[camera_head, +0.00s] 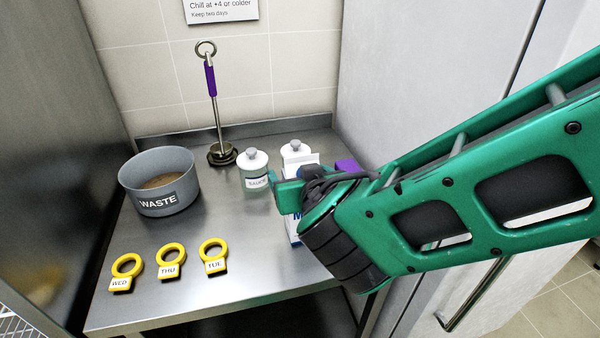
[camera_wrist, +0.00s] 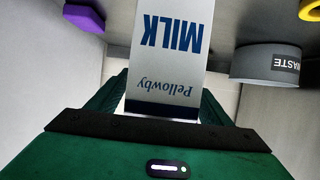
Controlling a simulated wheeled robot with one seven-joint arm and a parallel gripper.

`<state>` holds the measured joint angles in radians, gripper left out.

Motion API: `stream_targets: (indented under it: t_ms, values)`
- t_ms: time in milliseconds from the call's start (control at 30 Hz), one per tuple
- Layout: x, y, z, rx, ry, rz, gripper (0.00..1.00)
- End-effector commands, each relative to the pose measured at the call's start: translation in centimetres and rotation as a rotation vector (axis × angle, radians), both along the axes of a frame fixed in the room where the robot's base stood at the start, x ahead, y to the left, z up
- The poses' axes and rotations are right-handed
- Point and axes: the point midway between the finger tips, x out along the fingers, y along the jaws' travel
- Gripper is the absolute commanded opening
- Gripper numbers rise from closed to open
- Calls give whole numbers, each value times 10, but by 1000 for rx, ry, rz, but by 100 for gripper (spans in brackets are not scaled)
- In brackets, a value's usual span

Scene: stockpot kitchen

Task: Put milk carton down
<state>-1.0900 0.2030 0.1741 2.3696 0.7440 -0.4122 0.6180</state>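The white milk carton (camera_wrist: 165,65) with blue lettering shows in the wrist view between the two green fingers of my gripper (camera_wrist: 163,108), which appear closed against its sides. The lettering reads upside down in that view. In the head view the carton (camera_head: 306,158) is mostly hidden behind my gripper (camera_head: 290,190); its top corner and a strip of its front show. It is over the right part of the steel table (camera_head: 215,240). I cannot tell whether its base touches the tabletop.
A lidded sauce jar (camera_head: 253,172) and a second lidded jar (camera_head: 293,150) stand left of and behind the carton. A purple object (camera_head: 347,166) is at right. The front middle is clear.

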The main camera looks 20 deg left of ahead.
Motion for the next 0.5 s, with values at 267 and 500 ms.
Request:
stream_targets:
  t_ms: [267,500]
  values:
    - [-1,0,3,2,0,1,73]
    - [-29,-16,17,2,-1,5,73]
